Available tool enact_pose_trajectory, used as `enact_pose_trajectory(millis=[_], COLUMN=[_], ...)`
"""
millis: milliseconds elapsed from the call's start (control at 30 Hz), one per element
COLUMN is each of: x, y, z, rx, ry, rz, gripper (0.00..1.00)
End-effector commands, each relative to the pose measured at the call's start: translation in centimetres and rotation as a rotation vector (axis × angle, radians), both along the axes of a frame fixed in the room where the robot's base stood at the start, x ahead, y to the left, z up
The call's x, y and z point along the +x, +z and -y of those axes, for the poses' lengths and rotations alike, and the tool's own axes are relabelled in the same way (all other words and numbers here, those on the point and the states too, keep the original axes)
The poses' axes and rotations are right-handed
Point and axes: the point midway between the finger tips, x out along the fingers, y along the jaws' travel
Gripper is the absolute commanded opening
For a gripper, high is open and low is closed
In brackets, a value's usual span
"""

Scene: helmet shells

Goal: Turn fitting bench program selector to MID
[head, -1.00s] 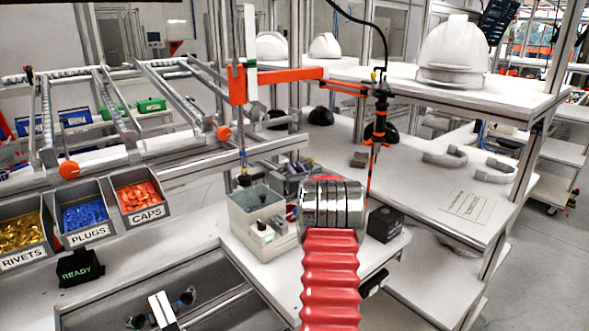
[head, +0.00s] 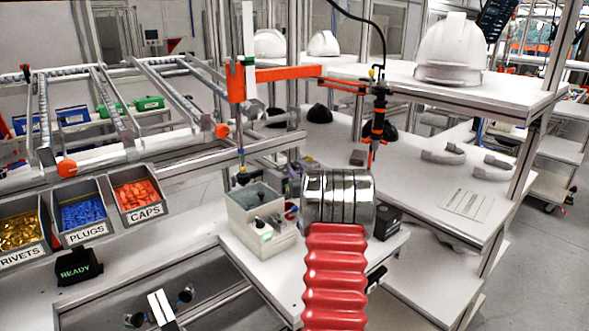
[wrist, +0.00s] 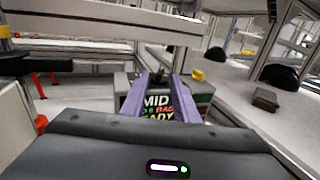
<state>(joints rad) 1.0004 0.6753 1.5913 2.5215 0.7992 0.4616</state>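In the wrist view, my gripper (wrist: 164,80) shows two purple fingers standing apart. Between them is a dark panel (wrist: 159,107) with the word MID and partly covered lettering, the lower line probably READY. A small dark shape (wrist: 146,78) shows near the left fingertip; I cannot tell whether it is the selector knob or whether a finger touches it. In the head view, my metal wrist and red bellows hide most of the gripper and what is in front of it. A grey box (head: 246,212) with dark parts on top stands just left of my wrist.
A small black box (head: 388,222) stands right of my wrist. An orange arm (head: 285,74) on a post reaches over the bench. Bins of rivets, plugs (head: 83,213) and caps stand left, near a black READY display (head: 79,266). White helmets (head: 450,50) sit on the right shelf.

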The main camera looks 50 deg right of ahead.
Motion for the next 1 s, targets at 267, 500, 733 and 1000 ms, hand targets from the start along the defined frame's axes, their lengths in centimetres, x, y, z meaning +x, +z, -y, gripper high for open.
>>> enact_pose_trajectory(millis=[267,500,733,1000], x=[-1.9,-1.9,-1.7,-1.0], y=[0.0,0.0,0.9,7.9], z=[-1.2,-1.2,-1.5,-4.6], rx=[0.001,0.000,-0.010,-0.088], ry=[-0.001,0.000,0.004,0.049], rz=[0.001,0.000,0.006,-0.005], gripper=[0.27,0.27,0.27,0.27])
